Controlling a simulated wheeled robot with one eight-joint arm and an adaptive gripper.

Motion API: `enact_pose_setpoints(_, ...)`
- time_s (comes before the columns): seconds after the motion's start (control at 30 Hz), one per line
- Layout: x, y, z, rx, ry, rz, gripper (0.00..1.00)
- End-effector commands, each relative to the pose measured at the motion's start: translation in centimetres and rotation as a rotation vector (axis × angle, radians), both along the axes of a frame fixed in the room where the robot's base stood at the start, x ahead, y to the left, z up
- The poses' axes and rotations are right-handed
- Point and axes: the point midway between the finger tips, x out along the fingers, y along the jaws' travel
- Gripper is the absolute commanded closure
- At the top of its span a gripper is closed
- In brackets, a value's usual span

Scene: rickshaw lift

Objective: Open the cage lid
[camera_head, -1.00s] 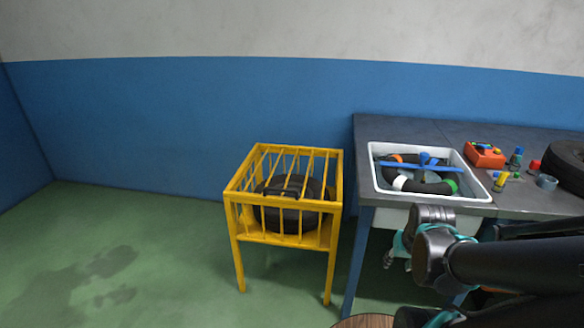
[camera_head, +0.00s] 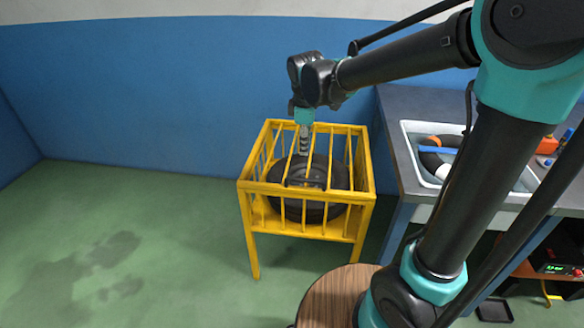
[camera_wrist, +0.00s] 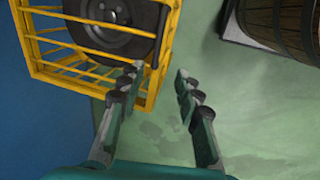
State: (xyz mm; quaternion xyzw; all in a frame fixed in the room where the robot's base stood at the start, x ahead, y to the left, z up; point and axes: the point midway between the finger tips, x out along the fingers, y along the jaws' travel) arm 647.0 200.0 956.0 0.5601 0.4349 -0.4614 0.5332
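The yellow barred cage (camera_head: 308,228) stands on legs on the floor, left of the bench, with its barred lid (camera_head: 318,186) shut on top. A dark handle (camera_head: 303,183) sits on the lid toward its front edge. A dark tyre (camera_head: 330,205) lies inside, partly hidden by bars. My gripper (camera_head: 304,150) points down over the back part of the lid; whether it touches cannot be told there. In the wrist view my gripper (camera_wrist: 157,70) is open and empty, its fingers apart, near the cage bars (camera_wrist: 70,72).
A grey bench (camera_head: 405,160) with a white sink (camera_head: 428,186) stands close on the right. A wooden barrel (camera_wrist: 285,25) shows in the wrist view. A blue wall (camera_head: 150,95) is behind the cage. The green floor at left is clear.

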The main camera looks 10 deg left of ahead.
Motion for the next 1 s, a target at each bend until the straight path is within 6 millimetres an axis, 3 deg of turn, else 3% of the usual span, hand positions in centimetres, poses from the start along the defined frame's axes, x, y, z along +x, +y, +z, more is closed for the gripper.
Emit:
enact_pose_setpoints(0.27, 0.6, 0.5, -2.2, -0.007, 0.002, 0.023, 0.66)
enact_pose_setpoints(0.7, 2.2, 0.4, -10.3, -0.006, 0.001, 0.021, 0.66)
enact_pose_setpoints(1.0, 3.1, 0.3, -14.9, -0.006, 0.001, 0.02, 0.66)
